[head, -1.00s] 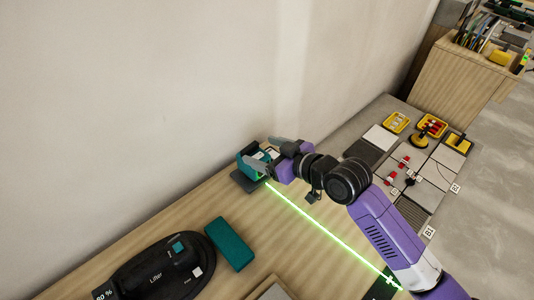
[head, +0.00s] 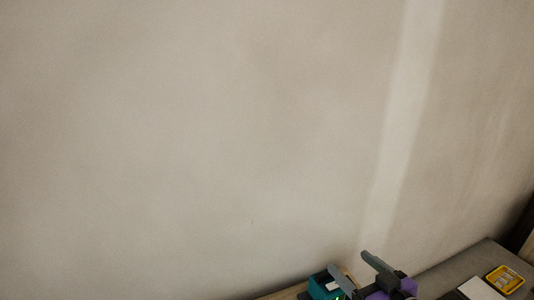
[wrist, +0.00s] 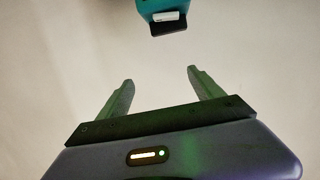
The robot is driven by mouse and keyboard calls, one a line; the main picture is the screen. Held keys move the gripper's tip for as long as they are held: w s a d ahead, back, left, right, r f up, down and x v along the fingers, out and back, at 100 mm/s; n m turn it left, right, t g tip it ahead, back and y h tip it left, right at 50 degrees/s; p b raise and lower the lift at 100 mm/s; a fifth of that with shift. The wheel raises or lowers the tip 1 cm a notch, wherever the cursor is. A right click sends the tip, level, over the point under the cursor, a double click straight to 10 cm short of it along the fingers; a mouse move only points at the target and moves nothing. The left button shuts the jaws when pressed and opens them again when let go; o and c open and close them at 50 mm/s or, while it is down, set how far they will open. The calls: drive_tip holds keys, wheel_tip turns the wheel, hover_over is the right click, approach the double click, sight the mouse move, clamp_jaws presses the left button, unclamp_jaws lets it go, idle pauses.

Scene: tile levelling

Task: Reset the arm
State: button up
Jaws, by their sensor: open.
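My gripper (head: 348,261) shows at the bottom edge of the head view, its two grey fingers spread apart. In the wrist view my gripper (wrist: 160,75) is open, with nothing between its fingers. A teal device (head: 322,285) with a white patch sits beside the gripper in the head view, close to one finger and cut off by the bottom edge. A teal body with a black end (wrist: 168,25), likely the same device, shows at the top of the wrist view, beyond the fingertips and apart from them. Most of my arm is out of view.
A plain wall (head: 200,130) fills most of the head view. A yellow tray (head: 504,279) with small pale pieces and a light tile (head: 480,289) lie on the grey surface at the lower right. Most of the bench is out of view.

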drive_tip(key=d+r+m+t+h, duration=0.3)
drive_tip(key=r+t, duration=0.2)
drive_tip(key=r, duration=0.9)
drive_tip(key=s+d+r+m+t+h, duration=0.2)
drive_tip(key=s+r+m+t+h, duration=0.1)
drive_tip(key=s+r+m+h, duration=0.4)
drive_tip(key=s+a+f+n+g+y, duration=0.1)
drive_tip(key=s+a+f+n+g, duration=0.1)
drive_tip(key=s+f, duration=0.6)
drive_tip(key=s+a+f+n+g+y, duration=0.2)
drive_tip(key=s+f, duration=0.5)
drive_tip(key=s, duration=0.8)
drive_tip(key=s+a+f+n+g+y, duration=0.2)
drive_tip(key=s+a+f+g, duration=0.1)
drive_tip(key=s+f, duration=0.5)
drive_tip(key=s, duration=0.3)
drive_tip(key=shift+s+f+g, duration=0.25)
drive_tip(key=shift+f+g, duration=0.05)
drive_tip(key=shift+a, duration=0.1)
drive_tip(key=shift+c, duration=0.5)
